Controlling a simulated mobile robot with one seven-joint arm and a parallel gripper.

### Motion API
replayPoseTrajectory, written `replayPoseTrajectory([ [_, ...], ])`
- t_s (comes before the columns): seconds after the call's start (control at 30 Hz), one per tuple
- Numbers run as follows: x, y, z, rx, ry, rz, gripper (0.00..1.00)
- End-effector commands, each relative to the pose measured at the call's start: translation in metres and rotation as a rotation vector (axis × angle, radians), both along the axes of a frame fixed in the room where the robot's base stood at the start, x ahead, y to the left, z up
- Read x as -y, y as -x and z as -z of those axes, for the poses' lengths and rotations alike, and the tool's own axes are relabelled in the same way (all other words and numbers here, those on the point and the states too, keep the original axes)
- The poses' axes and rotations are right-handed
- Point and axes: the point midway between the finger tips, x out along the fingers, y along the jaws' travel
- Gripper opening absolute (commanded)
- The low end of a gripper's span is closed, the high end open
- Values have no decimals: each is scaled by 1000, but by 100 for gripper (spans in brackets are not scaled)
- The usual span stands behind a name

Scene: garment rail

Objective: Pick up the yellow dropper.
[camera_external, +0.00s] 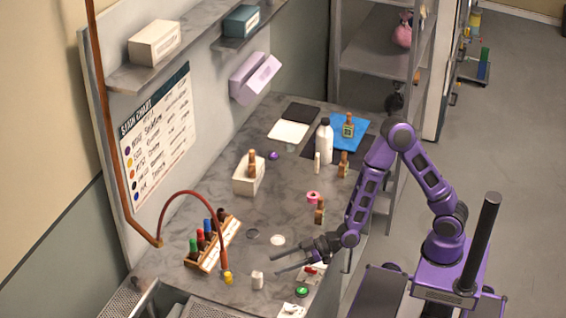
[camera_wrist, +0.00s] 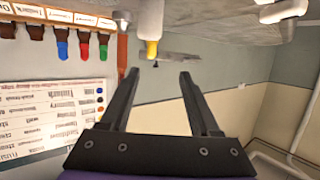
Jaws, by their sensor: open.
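The yellow dropper (camera_external: 228,279) shows as a small yellow piece on the grey counter, at the lower end of the curved red-brown hose, front left of my gripper. The wrist view is upside down. There, a yellow tip on a pale body, which looks like the dropper (camera_wrist: 152,48), lies beyond and between my fingertips. My gripper (camera_external: 277,262) is open and empty above the counter, its fingers pointing left. Its two dark fingers also show in the wrist view (camera_wrist: 157,75), apart from the yellow tip.
A wooden rack (camera_external: 212,262) with red, green, blue and brown bottles stands behind the dropper. A small white bottle (camera_external: 257,280) stands between it and my gripper. The red-brown hose (camera_external: 188,193) arches above the rack. Beyond are a white box (camera_external: 243,184) and other bottles.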

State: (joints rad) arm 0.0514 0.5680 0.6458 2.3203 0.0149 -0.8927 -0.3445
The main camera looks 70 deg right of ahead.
Motion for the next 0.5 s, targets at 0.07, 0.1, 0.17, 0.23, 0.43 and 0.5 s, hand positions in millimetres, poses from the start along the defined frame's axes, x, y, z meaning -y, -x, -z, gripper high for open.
replayPoseTrajectory([
  [0.07,4,-8,-1,14,-3,20,63],
  [0.1,3,-12,-1,17,-4,24,63],
  [0.17,-2,-19,2,17,-4,24,63],
  [0.23,-9,-29,7,15,-5,24,63],
  [0.43,-32,-63,19,15,-5,24,63],
  [0.5,-40,-74,23,14,-4,23,63],
])
